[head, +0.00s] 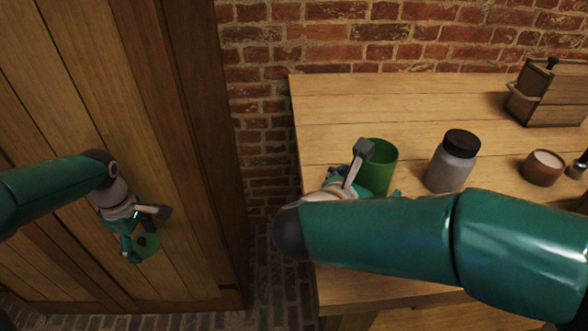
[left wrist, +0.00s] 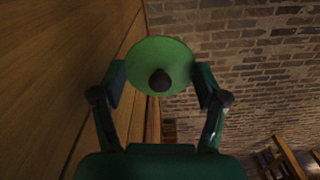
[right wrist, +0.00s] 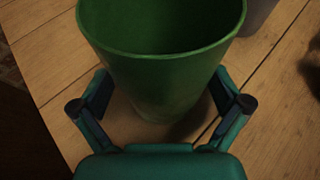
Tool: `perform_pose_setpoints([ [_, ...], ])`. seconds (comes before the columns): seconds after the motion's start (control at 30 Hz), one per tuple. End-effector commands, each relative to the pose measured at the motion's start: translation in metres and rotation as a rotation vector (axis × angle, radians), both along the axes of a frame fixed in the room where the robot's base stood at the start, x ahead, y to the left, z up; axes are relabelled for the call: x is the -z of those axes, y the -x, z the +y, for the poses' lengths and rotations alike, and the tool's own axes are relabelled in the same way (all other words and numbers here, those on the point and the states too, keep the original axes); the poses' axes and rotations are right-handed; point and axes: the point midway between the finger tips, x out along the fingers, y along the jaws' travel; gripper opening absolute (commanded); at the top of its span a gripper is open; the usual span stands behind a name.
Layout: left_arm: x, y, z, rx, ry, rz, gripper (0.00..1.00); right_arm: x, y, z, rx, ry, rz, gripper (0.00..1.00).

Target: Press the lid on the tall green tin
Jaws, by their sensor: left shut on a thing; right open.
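The tall green tin (head: 380,165) stands upright and open-topped on the wooden table. It fills the upper part of the right wrist view (right wrist: 160,70). My right gripper (head: 366,170) is open, its fingers on either side of the tin's lower body; I cannot tell whether they touch it. The right forearm hides part of the tin's base in the head view. My left gripper (head: 146,232) is shut on the round green lid (head: 149,246), off to the left of the table. The lid, with its dark knob, shows between the fingers in the left wrist view (left wrist: 180,52).
A grey jar with a black lid (head: 453,160) stands right of the tin. Beyond it are a small brown bowl (head: 542,167) and a wooden box (head: 549,92). A wooden cabinet (head: 150,90) stands close to my left arm. The table's back left (head: 340,105) is clear.

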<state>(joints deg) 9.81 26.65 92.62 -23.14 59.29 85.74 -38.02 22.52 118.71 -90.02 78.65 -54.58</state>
Motion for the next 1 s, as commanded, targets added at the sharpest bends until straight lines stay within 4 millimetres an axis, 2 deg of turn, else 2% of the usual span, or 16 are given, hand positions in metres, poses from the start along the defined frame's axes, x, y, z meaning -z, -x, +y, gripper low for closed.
perform_pose_setpoints([
  [0.27, -0.0007, -0.0030, -0.0040, 0.009, 0.000, 0.001, 0.55, -0.0007, 0.0013, -0.0038, 0.009, 0.000, 0.000, 0.98],
  [0.6, -0.0007, -0.0037, -0.0051, 0.011, 0.000, 0.001, 0.55, -0.0006, 0.0018, -0.0048, 0.012, 0.000, 0.000, 0.41],
  [0.67, -0.0008, -0.0038, -0.0052, 0.011, 0.000, 0.000, 0.55, -0.0006, 0.0017, -0.0049, 0.012, 0.000, 0.000, 0.33],
  [1.0, -0.0022, -0.0041, -0.0058, 0.012, 0.000, 0.000, 0.55, -0.0041, 0.0018, -0.0053, 0.012, -0.001, -0.001, 0.33],
])
